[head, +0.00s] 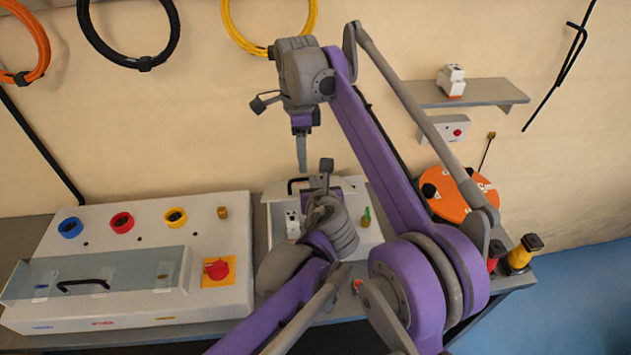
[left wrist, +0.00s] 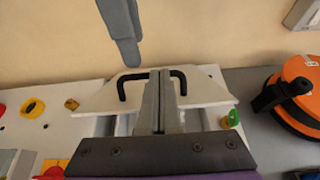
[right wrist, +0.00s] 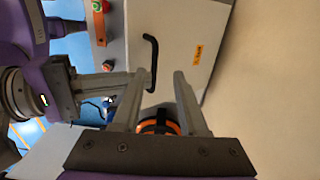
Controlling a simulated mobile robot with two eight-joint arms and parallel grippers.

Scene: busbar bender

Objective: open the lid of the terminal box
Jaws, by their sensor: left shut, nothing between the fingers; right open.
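The terminal box (head: 376,236) stands at the middle of the bench. Its pale lid (left wrist: 205,92) is raised, with the inside showing below it; how far it tilts is hard to tell. A black handle (left wrist: 132,76) is on the lid, and handle and lid face also show in the right wrist view (right wrist: 154,62). My left gripper (left wrist: 162,72) is shut and empty, its fingers overlapping the lid and handle; contact is unclear. It partly hides the box in the head view. My right gripper (right wrist: 158,78) is open and empty, above and behind the lid, fingers pointing down in the head view (head: 302,168).
A white breaker (head: 292,225) and a green terminal (head: 366,216) show inside the box. A control panel (head: 90,230) with a clear cover stands left. An orange reel (head: 455,195) stands right. A wall shelf (head: 480,92) is above it. My arms cross closely over the box.

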